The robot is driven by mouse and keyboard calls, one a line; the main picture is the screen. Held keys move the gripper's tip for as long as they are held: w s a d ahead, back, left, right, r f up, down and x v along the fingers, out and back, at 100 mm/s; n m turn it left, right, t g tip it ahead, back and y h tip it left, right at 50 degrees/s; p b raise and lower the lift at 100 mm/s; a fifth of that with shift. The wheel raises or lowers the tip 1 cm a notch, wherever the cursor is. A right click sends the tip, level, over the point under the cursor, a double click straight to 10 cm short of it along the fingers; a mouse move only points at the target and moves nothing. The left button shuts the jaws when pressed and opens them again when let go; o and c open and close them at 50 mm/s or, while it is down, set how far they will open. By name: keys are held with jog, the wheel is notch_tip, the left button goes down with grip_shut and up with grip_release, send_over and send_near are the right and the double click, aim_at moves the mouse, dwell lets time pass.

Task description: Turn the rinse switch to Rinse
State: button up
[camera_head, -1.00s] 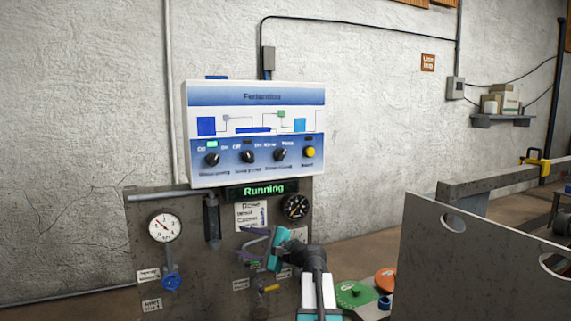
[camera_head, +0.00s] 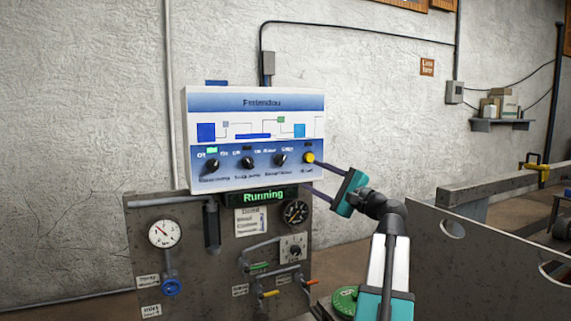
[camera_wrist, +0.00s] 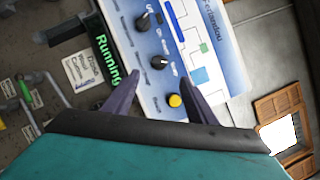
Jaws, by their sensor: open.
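The control panel (camera_head: 255,138) is a white and blue box on the wall with a row of three black knobs and a yellow button (camera_head: 309,158). The right-hand black knob (camera_head: 280,160), nearest the button, appears to be the rinse switch; its label is too blurred to read surely. In the wrist view this knob (camera_wrist: 160,63) shows between the fingertips, with the yellow button (camera_wrist: 175,100) nearer the palm. My gripper (camera_head: 312,175) is open and empty, its purple fingers reaching from the right toward the panel's right end. I see no clear contact with the knob.
A grey slab (camera_head: 465,260) stands at the right.

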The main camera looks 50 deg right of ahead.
aim_at(282, 161)
jog(key=w+r+p, duration=0.1)
jog(key=w, duration=0.3)
jog(key=w+p, duration=0.2)
jog(key=w, duration=0.3)
jog(key=w+r+p, duration=0.1)
jog(key=w+p, duration=0.1)
jog(key=w, duration=0.2)
jog(key=shift+w+d+r, duration=0.25)
jog(key=shift+w+r, duration=0.05)
jog(key=c, duration=1.1)
